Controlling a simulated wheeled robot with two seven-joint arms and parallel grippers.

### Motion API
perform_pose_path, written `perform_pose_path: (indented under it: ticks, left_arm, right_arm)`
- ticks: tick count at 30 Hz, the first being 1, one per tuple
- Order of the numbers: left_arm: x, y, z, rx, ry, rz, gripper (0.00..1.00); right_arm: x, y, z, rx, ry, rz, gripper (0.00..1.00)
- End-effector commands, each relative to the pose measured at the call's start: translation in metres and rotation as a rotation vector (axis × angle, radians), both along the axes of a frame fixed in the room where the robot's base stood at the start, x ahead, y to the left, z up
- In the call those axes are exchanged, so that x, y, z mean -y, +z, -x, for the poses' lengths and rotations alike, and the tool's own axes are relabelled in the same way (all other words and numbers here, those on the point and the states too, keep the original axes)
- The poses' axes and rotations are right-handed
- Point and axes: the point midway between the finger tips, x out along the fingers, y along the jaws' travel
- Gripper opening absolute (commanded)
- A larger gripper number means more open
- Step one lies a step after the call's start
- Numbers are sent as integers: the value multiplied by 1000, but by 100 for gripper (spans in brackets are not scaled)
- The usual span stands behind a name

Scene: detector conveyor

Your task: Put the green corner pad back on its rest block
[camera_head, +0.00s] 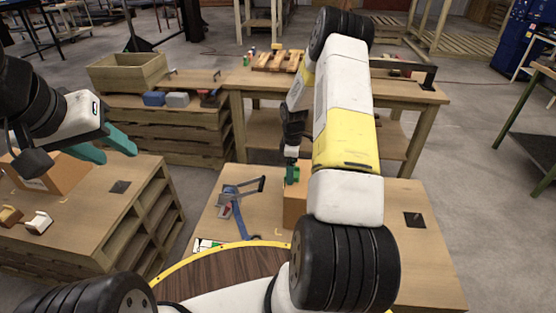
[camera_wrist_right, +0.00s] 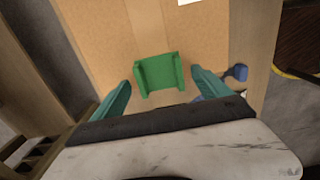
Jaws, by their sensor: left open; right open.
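The green corner pad (camera_wrist_right: 158,68) lies on a brown cardboard surface in the right wrist view. Part of it seems to show as a green patch (camera_head: 304,168) on the cardboard box (camera_head: 293,208) in the head view. My right gripper (camera_wrist_right: 161,78) is open, with one teal finger on each side of the pad and a gap on both sides. In the head view my right arm hides much of the box. My left gripper (camera_head: 121,153) is open and empty above the left table. I cannot pick out the rest block for certain.
A blue-grey tool (camera_head: 232,208) lies left of the box. A white pad (camera_head: 38,222) and a brown pad (camera_head: 9,215) lie on the left table (camera_head: 95,235). Dark square plates mark both tables. A wooden bench (camera_head: 410,91) stands behind.

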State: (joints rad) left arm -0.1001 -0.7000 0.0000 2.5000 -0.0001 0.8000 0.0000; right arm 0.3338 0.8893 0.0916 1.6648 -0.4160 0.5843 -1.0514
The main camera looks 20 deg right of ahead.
Motion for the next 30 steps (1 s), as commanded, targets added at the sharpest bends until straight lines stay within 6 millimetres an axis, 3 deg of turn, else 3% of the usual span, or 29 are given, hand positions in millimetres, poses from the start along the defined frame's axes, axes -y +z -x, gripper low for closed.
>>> perform_pose_path:
  ticks: [6, 17, 25, 30]
  left_arm:
    - [0, 0, 0, 0, 0, 0, 41]
    - [0, 0, 0, 0, 0, 0, 41]
    - [0, 0, 0, 0, 0, 0, 41]
    - [0, 0, 0, 0, 0, 0, 41]
  right_arm:
    - [0, -1, 0, 1, -1, 0, 87]
    - [0, 0, 0, 1, -1, 0, 18]
    - [0, 1, 0, 1, -1, 0, 18]
    - [1, 13, -1, 2, -1, 1, 18]
